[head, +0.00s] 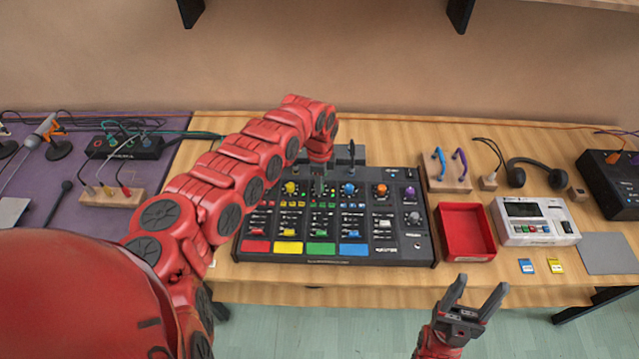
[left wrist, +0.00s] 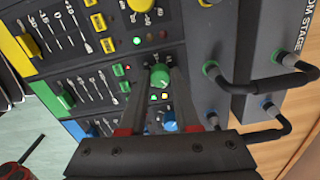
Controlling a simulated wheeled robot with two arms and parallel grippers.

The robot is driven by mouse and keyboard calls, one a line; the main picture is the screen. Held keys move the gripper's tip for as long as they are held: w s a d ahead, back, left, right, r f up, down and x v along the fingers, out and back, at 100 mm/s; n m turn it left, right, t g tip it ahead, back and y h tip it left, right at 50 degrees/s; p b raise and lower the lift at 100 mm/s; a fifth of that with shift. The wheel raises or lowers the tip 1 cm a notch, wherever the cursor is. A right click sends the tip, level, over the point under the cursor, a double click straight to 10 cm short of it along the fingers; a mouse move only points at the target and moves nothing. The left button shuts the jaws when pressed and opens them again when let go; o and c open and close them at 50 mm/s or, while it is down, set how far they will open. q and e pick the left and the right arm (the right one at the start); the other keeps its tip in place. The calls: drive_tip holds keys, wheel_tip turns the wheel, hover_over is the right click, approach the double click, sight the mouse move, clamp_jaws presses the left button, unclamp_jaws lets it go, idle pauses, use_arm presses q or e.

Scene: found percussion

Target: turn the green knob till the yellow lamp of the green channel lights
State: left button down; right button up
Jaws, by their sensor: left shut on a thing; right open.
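The mixer (head: 405,262) is a dark panel with coloured channels in the middle of the table. My left gripper (head: 319,190) reaches down onto the top of its green channel and hides the green knob in the head view. In the left wrist view the green knob (left wrist: 160,76) sits between the two fingers of my left gripper (left wrist: 158,88), which is shut on it. Small lamps (left wrist: 159,97) show just below the knob there, pale and yellowish; I cannot tell surely which is lit. My right gripper (head: 478,298) is open and empty before the table's front edge.
The yellow knob (head: 290,187) and blue knob (head: 349,189) stand close on either side. Cable plugs (left wrist: 211,68) rise behind the panel. A red tray (head: 467,206) and a white device (head: 536,210) are to the right.

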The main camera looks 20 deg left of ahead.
use_arm(q)
drive_tip(key=m+b, duration=0.1)
drive_tip(key=m, duration=0.1)
drive_tip(key=shift+m, duration=0.3)
drive_tip(key=shift+m+b, duration=0.75)
drive_tip(key=shift+m, duration=0.35)
drive_tip(key=c, duration=0.6)
unclamp_jaws()
drive_tip(key=shift+r, duration=0.1)
